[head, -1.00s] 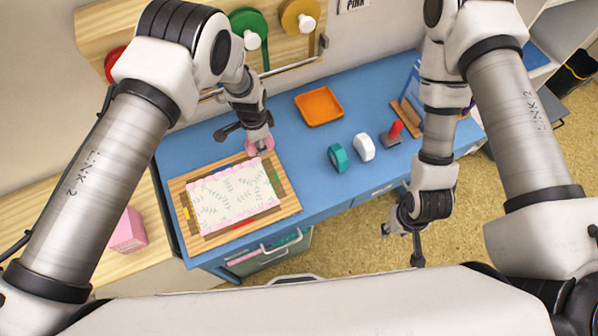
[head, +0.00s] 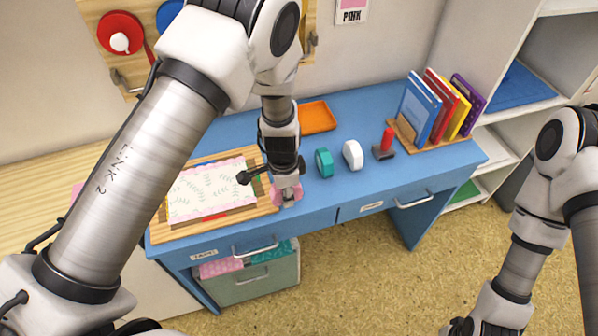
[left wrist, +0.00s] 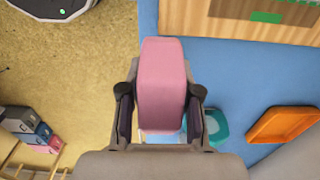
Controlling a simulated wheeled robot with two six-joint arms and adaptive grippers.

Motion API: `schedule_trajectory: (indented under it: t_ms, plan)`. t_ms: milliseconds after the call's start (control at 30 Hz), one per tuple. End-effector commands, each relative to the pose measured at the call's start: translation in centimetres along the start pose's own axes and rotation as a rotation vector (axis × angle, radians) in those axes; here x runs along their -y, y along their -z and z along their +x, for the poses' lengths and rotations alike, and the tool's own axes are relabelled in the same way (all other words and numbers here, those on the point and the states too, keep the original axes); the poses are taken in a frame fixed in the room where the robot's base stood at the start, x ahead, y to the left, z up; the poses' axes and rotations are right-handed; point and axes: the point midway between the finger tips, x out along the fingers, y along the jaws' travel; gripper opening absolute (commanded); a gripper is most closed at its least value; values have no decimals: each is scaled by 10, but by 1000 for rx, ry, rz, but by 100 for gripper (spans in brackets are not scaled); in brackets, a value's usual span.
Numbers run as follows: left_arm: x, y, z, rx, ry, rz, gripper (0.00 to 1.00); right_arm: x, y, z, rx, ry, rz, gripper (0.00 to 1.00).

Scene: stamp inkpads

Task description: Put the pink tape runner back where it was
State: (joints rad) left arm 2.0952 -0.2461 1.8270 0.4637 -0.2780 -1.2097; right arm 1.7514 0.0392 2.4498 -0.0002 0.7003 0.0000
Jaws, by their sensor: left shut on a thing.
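The pink tape runner (head: 287,192) is in my left gripper (head: 286,180), over the blue desk's front edge, just right of the wooden board. In the left wrist view the pink tape runner (left wrist: 163,85) sits between the two dark fingers of the left gripper (left wrist: 161,108). I cannot tell whether it touches the desk. A teal tape runner (head: 324,163) and a white one (head: 352,155) stand in a row to its right. My right gripper (head: 468,326) barely shows at the bottom edge, away from the desk; its fingers are unclear.
The wooden board (head: 168,236) carries a leaf-patterned sheet (head: 205,190). An orange tray (head: 317,117) lies behind the runners. A red-handled stamp (head: 385,145) and a book rack (head: 425,140) stand to the right. Bare blue desk (head: 345,195) lies in front of the teal and white runners.

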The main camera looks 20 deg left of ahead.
Motion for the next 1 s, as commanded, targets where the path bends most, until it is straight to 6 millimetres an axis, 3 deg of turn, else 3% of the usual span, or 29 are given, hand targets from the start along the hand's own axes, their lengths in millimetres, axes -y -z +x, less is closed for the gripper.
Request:
schedule_trajectory:
  t_ms: [200,433,633,967,1000]
  plan:
    - [61,33,6,-3,0,-2,5,0,-1,-14,2,0,1,40]
    - [94,50,10,1,0,-1,5,0,-1,-20,2,0,1,40]
    - [93,50,42,3,-2,0,5,0,-1,-35,2,0,1,40]
    - [93,50,51,2,-1,0,5,0,-1,-29,2,0,1,40]
    - [93,50,51,2,-1,0,36,0,-1,-29,2,0,1,40]
